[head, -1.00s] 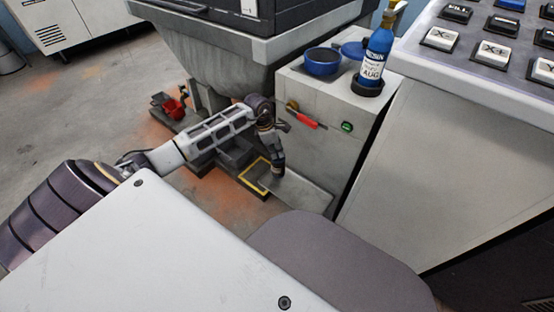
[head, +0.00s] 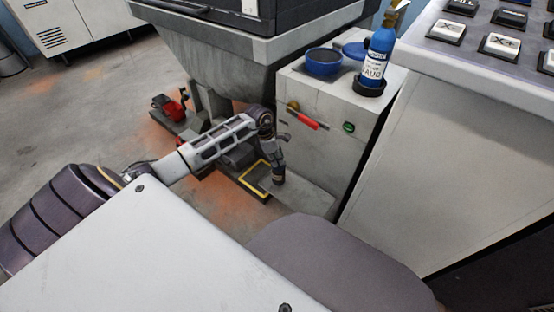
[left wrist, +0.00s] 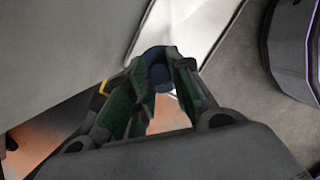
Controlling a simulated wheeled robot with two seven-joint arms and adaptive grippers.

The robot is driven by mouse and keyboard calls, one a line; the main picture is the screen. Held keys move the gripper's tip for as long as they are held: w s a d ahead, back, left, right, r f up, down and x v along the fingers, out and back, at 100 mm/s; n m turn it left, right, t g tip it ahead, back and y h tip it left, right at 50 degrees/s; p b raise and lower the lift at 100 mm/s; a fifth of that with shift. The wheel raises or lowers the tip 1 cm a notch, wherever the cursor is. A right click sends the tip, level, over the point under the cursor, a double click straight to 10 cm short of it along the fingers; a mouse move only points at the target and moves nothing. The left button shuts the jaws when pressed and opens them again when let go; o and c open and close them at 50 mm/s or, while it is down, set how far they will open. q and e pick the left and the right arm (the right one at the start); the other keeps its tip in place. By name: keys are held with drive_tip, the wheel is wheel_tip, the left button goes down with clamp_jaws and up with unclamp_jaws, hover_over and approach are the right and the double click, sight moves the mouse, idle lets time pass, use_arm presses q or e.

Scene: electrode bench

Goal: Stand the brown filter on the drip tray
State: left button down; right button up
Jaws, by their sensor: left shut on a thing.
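My left gripper (head: 278,180) reaches down low beside the grey cabinet, over a flat grey plate (head: 308,198). In the left wrist view its fingers (left wrist: 158,88) are closed around a small dark blue, rounded thing (left wrist: 160,76); I cannot tell what it belongs to. A dark low tray with a yellow edge (head: 252,190) lies on the floor just left of the gripper. I cannot tell whether it or the plate is the drip tray. I make out no brown filter in either view. My right gripper is not in view.
The cabinet (head: 318,150) carries a blue bowl (head: 324,64), a blue bottle (head: 375,62) and a red-handled lever (head: 303,117). A large hopper (head: 222,55) stands behind, and a keyed console (head: 470,75) on the right. Open floor (head: 85,120) lies left.

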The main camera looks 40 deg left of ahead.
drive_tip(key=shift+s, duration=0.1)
use_arm(q)
drive_tip(key=c, duration=1.3)
unclamp_jaws()
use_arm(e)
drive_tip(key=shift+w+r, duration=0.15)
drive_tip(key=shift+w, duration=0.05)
use_arm(q)
drive_tip(key=shift+s+a+r, duration=0.1)
drive_tip(key=shift+a+r, duration=0.05)
drive_tip(key=shift+r, duration=0.35)
drive_tip(key=p+v, duration=0.4)
drive_tip(key=v, duration=0.7)
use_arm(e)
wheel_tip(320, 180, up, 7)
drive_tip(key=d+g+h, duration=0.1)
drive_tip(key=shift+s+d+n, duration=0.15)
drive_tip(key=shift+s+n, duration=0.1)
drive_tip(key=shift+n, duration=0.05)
